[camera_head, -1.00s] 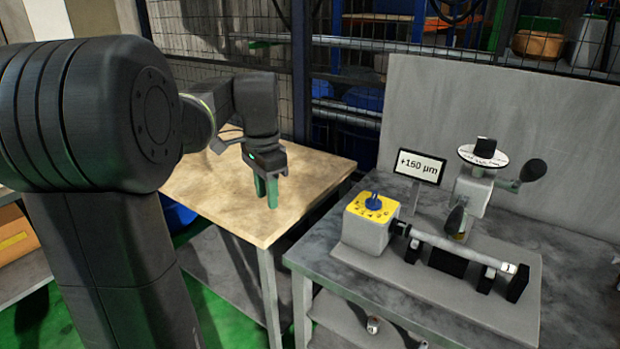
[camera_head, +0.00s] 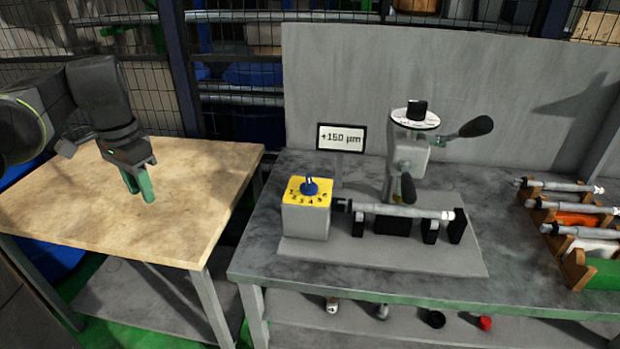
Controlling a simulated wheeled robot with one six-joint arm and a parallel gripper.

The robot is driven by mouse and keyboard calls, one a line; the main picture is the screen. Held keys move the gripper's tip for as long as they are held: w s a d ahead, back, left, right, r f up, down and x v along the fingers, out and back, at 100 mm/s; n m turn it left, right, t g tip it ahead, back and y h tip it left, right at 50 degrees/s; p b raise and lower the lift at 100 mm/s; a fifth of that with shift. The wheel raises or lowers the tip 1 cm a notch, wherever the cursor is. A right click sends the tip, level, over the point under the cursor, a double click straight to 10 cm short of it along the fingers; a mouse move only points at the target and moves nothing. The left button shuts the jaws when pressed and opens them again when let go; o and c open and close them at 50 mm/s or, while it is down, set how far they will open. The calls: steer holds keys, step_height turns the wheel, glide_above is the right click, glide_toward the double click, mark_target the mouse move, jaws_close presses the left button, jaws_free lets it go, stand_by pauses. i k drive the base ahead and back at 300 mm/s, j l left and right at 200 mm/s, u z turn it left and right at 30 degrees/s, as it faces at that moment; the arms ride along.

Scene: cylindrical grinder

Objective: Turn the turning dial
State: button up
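Two dials show on the grey bench. A blue knob (camera_head: 310,187) with a pointer sits on a yellow numbered plate on top of a grey box (camera_head: 304,222). A white marked disc (camera_head: 415,119) with a black knob (camera_head: 417,108) tops the grinder head behind and to the right. I cannot tell which one is the turning dial. My gripper (camera_head: 141,188), with green fingers pointing down, is above the wooden table at the left, well away from both dials. Its fingers look apart, with nothing between them.
A display (camera_head: 341,138) reads +150 µm. A rod (camera_head: 400,209) lies in supports beside the box. Black-knobbed levers (camera_head: 476,127) stick out from the grinder head. A wooden rack (camera_head: 548,236) with rods stands at the right. The wooden table (camera_head: 70,215) is clear.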

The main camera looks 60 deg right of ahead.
mark_target(309, 187)
steer(key=i+z, duration=0.15)
steer(key=z, duration=0.3)
steer(key=i+l+z, duration=0.1)
steer(key=z, duration=0.4)
steer(key=i+j+z, duration=0.1)
steer(key=i+z, duration=0.15)
steer(key=z, duration=0.2)
steer(key=i+l+z, duration=0.1)
steer(key=i+z, duration=0.3)
